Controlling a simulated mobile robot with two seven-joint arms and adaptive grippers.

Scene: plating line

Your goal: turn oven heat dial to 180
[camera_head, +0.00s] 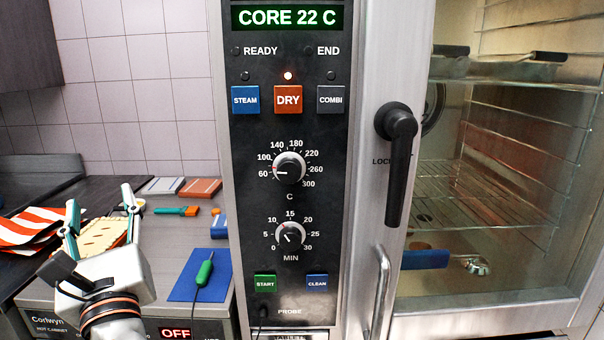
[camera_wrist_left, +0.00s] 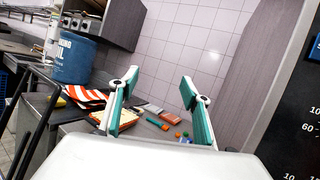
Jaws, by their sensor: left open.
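The oven heat dial (camera_head: 289,168), marked C, is a round black knob with a silver face on the dark control panel (camera_head: 335,215). Its pointer mark faces left, close to 60 on the scale; 180 is at the top, slightly right. My left gripper (camera_head: 102,206) is open and empty over the counter, left of the panel and apart from the dial. In the left wrist view its two teal-padded fingers (camera_wrist_left: 157,98) stand wide apart. There the panel edge shows at the far right, with the dial itself out of view. My right gripper is in neither view.
Below the heat dial is the minute dial (camera_head: 290,236). Mode buttons sit above, with DRY (camera_head: 288,99) under a lit lamp. The oven door handle (camera_head: 398,165) sticks out at right. A green probe (camera_head: 204,270) lies on a blue mat (camera_head: 190,290). A striped cloth (camera_head: 35,226) lies left.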

